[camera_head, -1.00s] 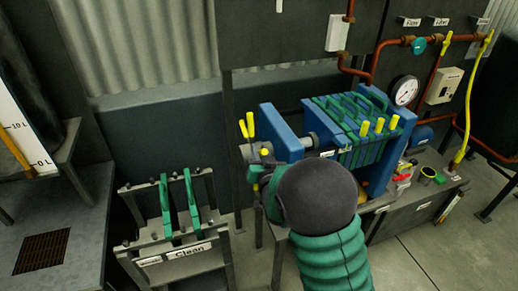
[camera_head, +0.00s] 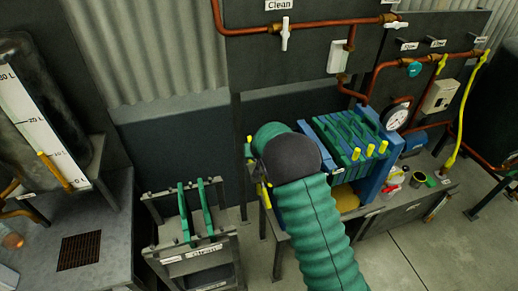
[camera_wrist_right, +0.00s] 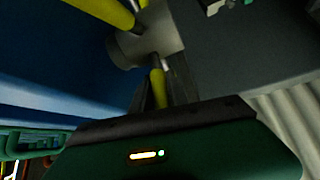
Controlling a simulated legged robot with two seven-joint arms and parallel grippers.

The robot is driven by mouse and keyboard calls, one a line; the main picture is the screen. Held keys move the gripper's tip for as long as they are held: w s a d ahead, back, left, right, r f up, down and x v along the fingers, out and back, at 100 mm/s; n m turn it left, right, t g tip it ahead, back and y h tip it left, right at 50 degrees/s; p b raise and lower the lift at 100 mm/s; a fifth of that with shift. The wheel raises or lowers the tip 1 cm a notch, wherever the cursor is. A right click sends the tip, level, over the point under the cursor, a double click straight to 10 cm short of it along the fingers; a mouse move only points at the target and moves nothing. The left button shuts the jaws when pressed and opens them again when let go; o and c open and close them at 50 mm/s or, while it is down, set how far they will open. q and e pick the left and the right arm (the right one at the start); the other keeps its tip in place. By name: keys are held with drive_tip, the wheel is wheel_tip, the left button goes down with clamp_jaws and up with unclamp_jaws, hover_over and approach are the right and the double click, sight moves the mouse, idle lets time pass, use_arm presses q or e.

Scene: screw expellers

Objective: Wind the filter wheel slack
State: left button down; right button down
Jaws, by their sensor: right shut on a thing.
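The filter wheel is at the left end of the blue filter press (camera_head: 350,135). In the head view my right arm hides most of it; yellow spoke ends (camera_head: 263,192) show at its left. In the right wrist view the wheel has a grey hub (camera_wrist_right: 147,42) with yellow spokes (camera_wrist_right: 105,12). My right gripper (camera_wrist_right: 165,90) is shut on the lower yellow spoke (camera_wrist_right: 158,85), just below the hub. Its fingers are dark and partly hidden by the gripper body. My left gripper is in neither view.
A rack with green plates (camera_head: 207,208) stands left of the press. Copper pipes (camera_head: 300,27) and a round gauge (camera_head: 396,118) are behind and right. A red-and-white item (camera_head: 394,187) and a dark cup (camera_head: 417,179) sit right of the press. Floor is clear at lower right.

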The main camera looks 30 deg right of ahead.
drive_tip(key=shift+w+d+g+p, duration=0.4)
drive_tip(key=shift+w+g+p, duration=0.35)
drive_tip(key=shift+g+p, duration=0.2)
drive_tip(key=c, duration=1.6)
unclamp_jaws()
drive_tip(key=shift+c, duration=0.2)
drive_tip(key=shift+o, duration=1.2)
drive_tip(key=shift+f, duration=0.1)
drive_tip(key=shift+o, duration=0.4)
drive_tip(key=shift+w+d+f, duration=0.1)
drive_tip(key=shift+d+f, duration=0.05)
drive_tip(key=shift+d, duration=0.1)
drive_tip(key=shift+a+r, duration=0.2)
drive_tip(key=shift+r, duration=0.15)
drive_tip(key=b+v, duration=0.3)
drive_tip(key=v, duration=1.3)
drive_tip(key=shift+s+d, duration=0.2)
drive_tip(key=shift+d, duration=0.25)
